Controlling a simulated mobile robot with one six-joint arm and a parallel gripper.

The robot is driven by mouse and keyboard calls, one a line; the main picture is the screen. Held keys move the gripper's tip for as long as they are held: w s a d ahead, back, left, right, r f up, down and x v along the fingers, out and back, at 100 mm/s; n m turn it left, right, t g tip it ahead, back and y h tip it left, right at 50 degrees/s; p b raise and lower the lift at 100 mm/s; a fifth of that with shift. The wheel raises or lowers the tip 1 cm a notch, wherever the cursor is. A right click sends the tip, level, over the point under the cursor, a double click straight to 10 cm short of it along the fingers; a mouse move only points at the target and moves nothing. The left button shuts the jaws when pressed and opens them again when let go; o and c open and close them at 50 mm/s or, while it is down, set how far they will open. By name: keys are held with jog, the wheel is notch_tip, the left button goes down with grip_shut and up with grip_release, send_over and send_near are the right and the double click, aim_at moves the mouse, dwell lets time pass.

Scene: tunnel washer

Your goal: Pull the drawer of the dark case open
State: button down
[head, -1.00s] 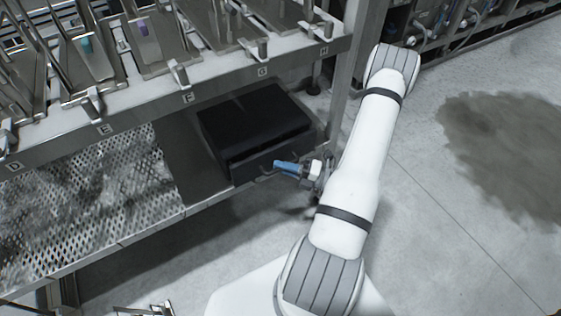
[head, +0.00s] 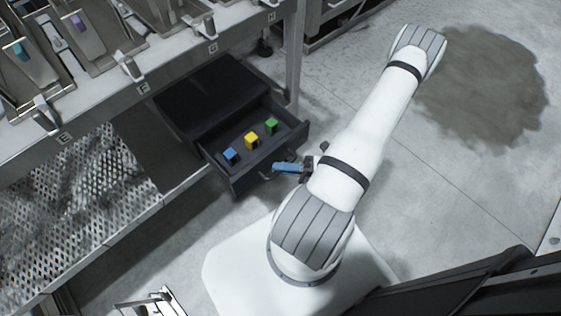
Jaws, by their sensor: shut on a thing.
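The dark case (head: 208,93) sits on the lower shelf of the metal rack. Its drawer (head: 243,184) is pulled out toward me and stands well open. Inside lie a blue block (head: 230,156), a yellow block (head: 251,141) and a green block (head: 271,125). My gripper (head: 283,168), with blue fingers, is at the drawer's front and shut on its handle (head: 290,156). The handle is partly hidden by the fingers.
The rack's upper shelf (head: 150,82) with lettered trays overhangs the case. A rack post (head: 294,60) stands to the right of the case. A perforated shelf (head: 80,185) lies at left. The concrete floor at right is clear, with a dark stain (head: 490,85).

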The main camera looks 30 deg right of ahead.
jog(key=shift+d, duration=0.1)
jog(key=c, duration=1.5)
grip_release()
jog(key=shift+o, duration=0.2)
jog(key=p+v, duration=0.1)
jog(key=v, duration=0.6)
jog(key=shift+s+d, duration=0.2)
jog(key=shift+d, duration=0.1)
